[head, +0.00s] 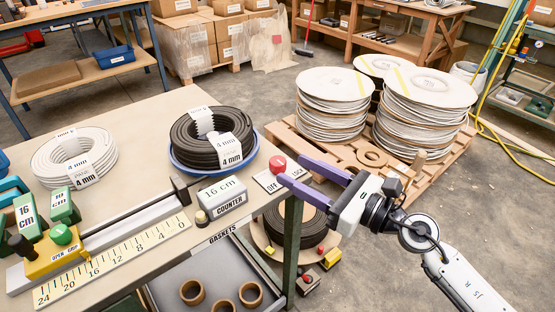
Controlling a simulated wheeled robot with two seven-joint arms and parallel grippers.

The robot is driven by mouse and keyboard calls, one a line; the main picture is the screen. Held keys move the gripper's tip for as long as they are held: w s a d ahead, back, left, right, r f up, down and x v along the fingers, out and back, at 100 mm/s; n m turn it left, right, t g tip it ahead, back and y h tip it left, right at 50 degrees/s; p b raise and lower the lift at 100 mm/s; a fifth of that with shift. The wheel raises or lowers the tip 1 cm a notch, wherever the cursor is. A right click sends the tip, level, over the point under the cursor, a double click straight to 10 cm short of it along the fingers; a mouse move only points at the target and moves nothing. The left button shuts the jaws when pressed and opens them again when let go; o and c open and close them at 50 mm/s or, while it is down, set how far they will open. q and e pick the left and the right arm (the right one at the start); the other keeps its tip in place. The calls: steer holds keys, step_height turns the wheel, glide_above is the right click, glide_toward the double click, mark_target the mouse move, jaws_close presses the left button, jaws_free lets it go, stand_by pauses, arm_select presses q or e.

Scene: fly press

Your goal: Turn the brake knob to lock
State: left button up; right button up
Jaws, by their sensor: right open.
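The red brake knob (278,163) stands at the right corner of the bench, at a white plate (268,183) marked OFF and LOCK. My right gripper (290,170) comes in from the right with its purple fingers spread and pointing left at the knob. The fingertips are close to the knob, one on its far side and one on its near side in the picture. I cannot tell whether they touch it. The knob's lower part and its pointing direction are not clear. My left gripper is not in view.
The bench carries a black coil (212,138) on a blue dish, a white coil (74,162), a ruler (115,262) and a counter box (222,195). Cable reels (333,103) stand on a pallet behind my right gripper. Open floor lies at the right.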

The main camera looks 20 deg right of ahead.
mark_target(285, 166)
steer(key=x, duration=0.5)
steer(key=shift+w+a+p, duration=0.15)
steer(key=shift+w+p, duration=0.05)
steer(key=shift+p, duration=0.1)
steer(key=shift+w+a, duration=0.25)
steer(key=shift+w, duration=0.05)
steer(key=shift+c, duration=0.5)
